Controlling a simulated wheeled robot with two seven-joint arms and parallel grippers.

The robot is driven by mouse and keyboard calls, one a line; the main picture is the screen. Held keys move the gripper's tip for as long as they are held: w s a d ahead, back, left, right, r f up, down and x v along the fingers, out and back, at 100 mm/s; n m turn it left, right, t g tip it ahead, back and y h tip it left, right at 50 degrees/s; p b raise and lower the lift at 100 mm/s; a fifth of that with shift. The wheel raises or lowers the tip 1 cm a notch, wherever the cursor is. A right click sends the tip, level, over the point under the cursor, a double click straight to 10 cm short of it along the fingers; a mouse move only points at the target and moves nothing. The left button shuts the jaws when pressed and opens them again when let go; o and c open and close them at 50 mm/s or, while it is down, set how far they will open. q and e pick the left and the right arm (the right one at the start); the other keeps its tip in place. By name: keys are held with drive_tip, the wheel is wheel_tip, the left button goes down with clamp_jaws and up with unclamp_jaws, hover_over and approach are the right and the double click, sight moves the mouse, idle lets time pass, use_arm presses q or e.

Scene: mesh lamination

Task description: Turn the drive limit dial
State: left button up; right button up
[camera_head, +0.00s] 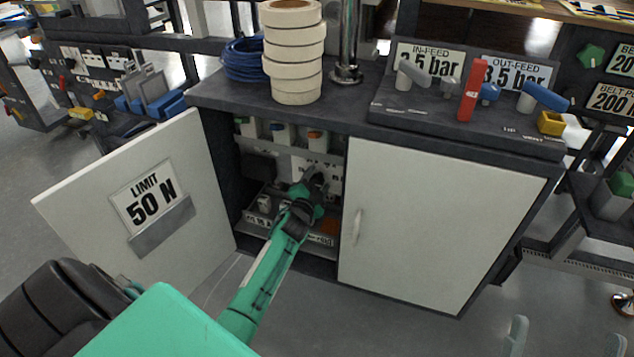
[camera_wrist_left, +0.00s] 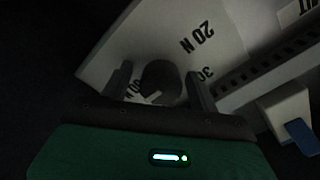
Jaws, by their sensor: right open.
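The drive limit dial (camera_wrist_left: 160,78) is a dark round knob with a light mark on a white panel printed with "20 N" and other force values, in the left wrist view. My left gripper (camera_head: 318,182) reaches into the open cabinet in the head view, where it largely hides the dial. In the wrist view its two fingers (camera_wrist_left: 158,88) stand on either side of the knob, with gaps visible, so it looks open around the dial. The card (camera_head: 150,200) on the open door reads "LIMIT 50 N". The fingertips of my right gripper (camera_head: 565,338) show apart at the bottom right edge, empty.
The open white door (camera_head: 85,207) stands left of my left arm, and the closed door (camera_head: 440,225) is to its right. Rolls of tape (camera_head: 293,50) and a blue coil (camera_head: 243,60) sit on the cabinet top. A valve panel (camera_head: 470,118) is at the right.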

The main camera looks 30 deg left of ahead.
sight(316, 184)
use_arm(q)
drive_tip(key=shift+s, duration=0.1)
drive_tip(key=shift+s, duration=0.25)
drive_tip(key=p+v, duration=0.1)
drive_tip(key=v, duration=0.5)
drive_tip(key=shift+w+d+r+p, duration=0.1)
drive_tip(key=shift+p, duration=0.25)
drive_tip(key=p+v, duration=0.1)
drive_tip(key=v, duration=0.6)
use_arm(e)
drive_tip(key=a+f+g, duration=0.3)
drive_tip(key=f+g, duration=0.4)
drive_tip(key=f, duration=0.4)
drive_tip(key=shift+w+a+f+g, duration=0.25)
drive_tip(key=shift+w+a+g, duration=0.05)
drive_tip(key=shift+w+g, duration=0.15)
